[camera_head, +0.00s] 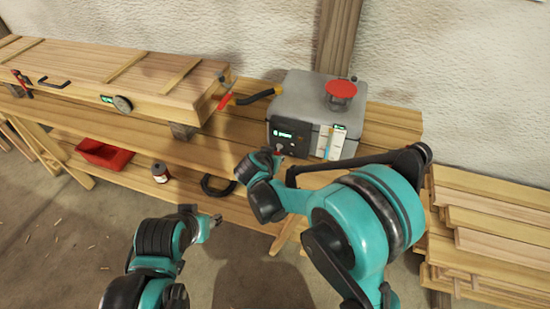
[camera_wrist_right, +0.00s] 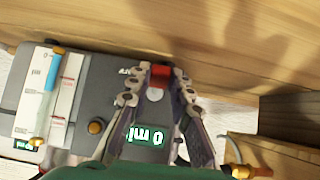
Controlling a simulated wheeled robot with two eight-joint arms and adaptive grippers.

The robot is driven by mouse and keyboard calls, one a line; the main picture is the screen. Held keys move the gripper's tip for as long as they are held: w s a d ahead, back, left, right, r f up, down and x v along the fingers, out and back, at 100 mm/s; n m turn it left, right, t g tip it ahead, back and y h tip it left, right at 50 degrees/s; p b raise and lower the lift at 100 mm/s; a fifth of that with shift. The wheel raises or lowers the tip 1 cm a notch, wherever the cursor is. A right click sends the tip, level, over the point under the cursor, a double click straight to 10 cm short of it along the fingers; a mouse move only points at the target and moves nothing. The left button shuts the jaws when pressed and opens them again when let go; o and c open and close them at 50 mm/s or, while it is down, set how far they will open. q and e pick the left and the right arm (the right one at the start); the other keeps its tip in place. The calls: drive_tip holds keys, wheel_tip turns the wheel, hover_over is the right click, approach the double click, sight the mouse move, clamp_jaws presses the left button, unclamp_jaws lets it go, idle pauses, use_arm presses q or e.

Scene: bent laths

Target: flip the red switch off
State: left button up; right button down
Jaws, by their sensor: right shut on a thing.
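The red switch (camera_wrist_right: 161,71) shows in the right wrist view as a small red block at the edge of the grey machine's panel. My right gripper (camera_wrist_right: 155,84) has its two fingertips closed in on either side of it. In the head view my right gripper (camera_head: 277,158) is at the lower front of the grey machine (camera_head: 304,100), where it hides the switch. My left gripper (camera_head: 213,221) hangs low over the floor, away from the machine; its fingers are too small to judge.
The machine has a lit green display (camera_head: 284,134) and a red round top (camera_head: 341,89). A long wooden box (camera_head: 120,75) lies left on the bench. A red tray (camera_head: 103,153), a can (camera_head: 160,171) and a black ring (camera_head: 217,186) are on the lower shelf. Planks (camera_head: 490,215) are stacked right.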

drive_tip(key=c, duration=1.4)
unclamp_jaws()
drive_tip(key=shift+o, duration=0.2)
drive_tip(key=v, duration=1.2)
